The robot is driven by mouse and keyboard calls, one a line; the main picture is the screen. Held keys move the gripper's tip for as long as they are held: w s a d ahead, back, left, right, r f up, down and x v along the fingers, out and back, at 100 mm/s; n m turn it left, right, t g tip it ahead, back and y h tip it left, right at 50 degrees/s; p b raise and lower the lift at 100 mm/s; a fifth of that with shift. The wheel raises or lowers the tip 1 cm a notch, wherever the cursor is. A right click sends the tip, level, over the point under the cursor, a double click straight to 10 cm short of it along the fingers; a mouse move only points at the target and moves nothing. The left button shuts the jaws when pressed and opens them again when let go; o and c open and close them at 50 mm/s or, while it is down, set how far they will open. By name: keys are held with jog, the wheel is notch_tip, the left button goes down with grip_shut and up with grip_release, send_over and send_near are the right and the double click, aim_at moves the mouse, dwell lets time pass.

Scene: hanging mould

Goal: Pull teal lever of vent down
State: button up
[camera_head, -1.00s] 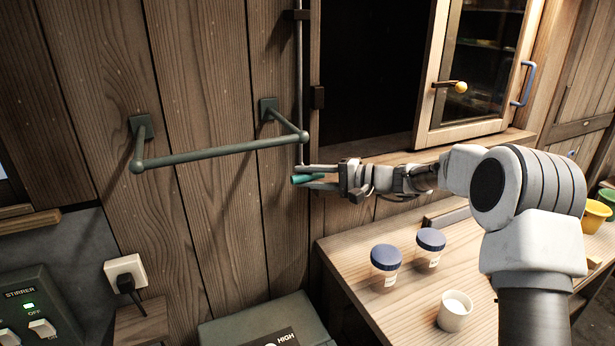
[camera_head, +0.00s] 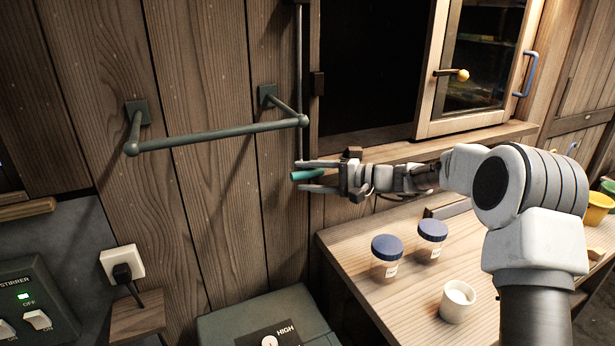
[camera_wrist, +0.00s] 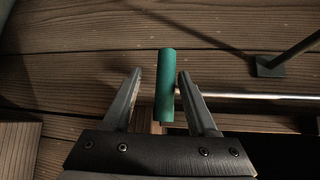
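The teal lever (camera_head: 308,175) is a short round grip at the bottom end of a thin metal rod (camera_head: 299,80) that runs up the wooden wall. My gripper (camera_head: 303,176) reaches in from the right, one finger above the lever and one below it. In the wrist view the teal lever (camera_wrist: 165,85) lies between the two fingers of my gripper (camera_wrist: 160,73). A gap shows on its left and a narrower one on its right. The gripper is open around the lever. The vent itself cannot be made out.
A green rail (camera_head: 215,136) juts from the wall left of the lever. A wooden cabinet with an open dark bay (camera_head: 375,70) is above my arm. Two blue-lidded jars (camera_head: 387,247) and a white cup (camera_head: 457,301) stand on the counter below. A green box (camera_head: 265,318) is below left.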

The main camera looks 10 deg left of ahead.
jog(key=shift+w+d, duration=0.1)
jog(key=shift+d, duration=0.05)
jog(key=s+d+r+b, duration=0.1)
jog(key=s+d+r, duration=0.1)
jog(key=d, duration=1.5)
jog(key=shift+s+r, duration=0.2)
jog(key=shift+r, duration=0.05)
jog(key=s+n+g+h, duration=0.15)
jog(key=s+h, duration=0.65)
jog(key=s, duration=0.8)
jog(key=s+d+n+t+h, duration=0.1)
jog(key=s+d+h, duration=0.3)
jog(key=s, duration=0.5)
jog(key=s+d+f+t+h, duration=0.1)
jog(key=s+d+t+h, duration=0.3)
jog(key=s+d, duration=0.4)
jog(key=shift+s+f+n, duration=0.15)
jog(key=shift+s+n, duration=0.2)
jog(key=shift+s, duration=0.6)
